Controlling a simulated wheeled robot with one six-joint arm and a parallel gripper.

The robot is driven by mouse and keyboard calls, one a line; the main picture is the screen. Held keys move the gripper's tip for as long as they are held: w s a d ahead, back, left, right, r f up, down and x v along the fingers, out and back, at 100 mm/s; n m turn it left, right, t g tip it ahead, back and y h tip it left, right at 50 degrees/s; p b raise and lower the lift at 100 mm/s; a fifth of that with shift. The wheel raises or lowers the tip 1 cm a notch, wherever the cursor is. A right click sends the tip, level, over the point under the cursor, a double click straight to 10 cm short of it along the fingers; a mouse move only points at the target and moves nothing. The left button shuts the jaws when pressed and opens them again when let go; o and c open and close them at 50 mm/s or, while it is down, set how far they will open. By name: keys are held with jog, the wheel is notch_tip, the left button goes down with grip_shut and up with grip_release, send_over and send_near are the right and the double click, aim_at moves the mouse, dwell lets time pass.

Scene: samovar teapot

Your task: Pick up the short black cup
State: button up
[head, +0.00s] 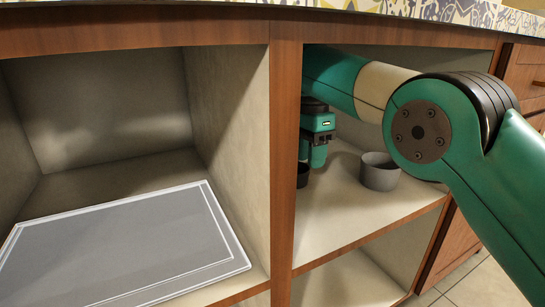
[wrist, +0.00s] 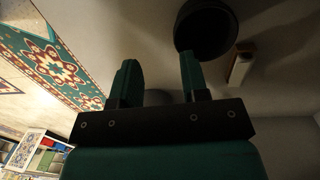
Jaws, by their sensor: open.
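A short black cup (head: 303,175) stands on the shelf of the right compartment, partly hidden by the wooden divider and by my gripper. A dark round cup (wrist: 206,30), seemingly the same one, shows near the top of the wrist view, just beyond the right fingertip. My gripper (wrist: 158,60) is open, with nothing held between its two green fingers. In the head view my gripper (head: 318,155) points down inside the right compartment, beside the black cup. I cannot tell whether a finger touches it.
A wider grey cup (head: 380,172) stands to the right on the same shelf (head: 345,215). The wooden divider (head: 283,150) is close on the left. A grey framed panel (head: 125,250) lies in the left compartment. A small pale block-like thing (wrist: 240,68) shows in the wrist view.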

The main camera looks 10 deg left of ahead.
aim_at(302, 185)
jog(key=shift+w+a+r+n+t, duration=0.4)
jog(key=shift+w+a+r+t, duration=0.15)
jog(key=shift+w, duration=0.2)
notch_tip(302, 185, down, 8)
jog(key=b, duration=0.7)
jog(key=shift+r, duration=0.2)
grip_shut()
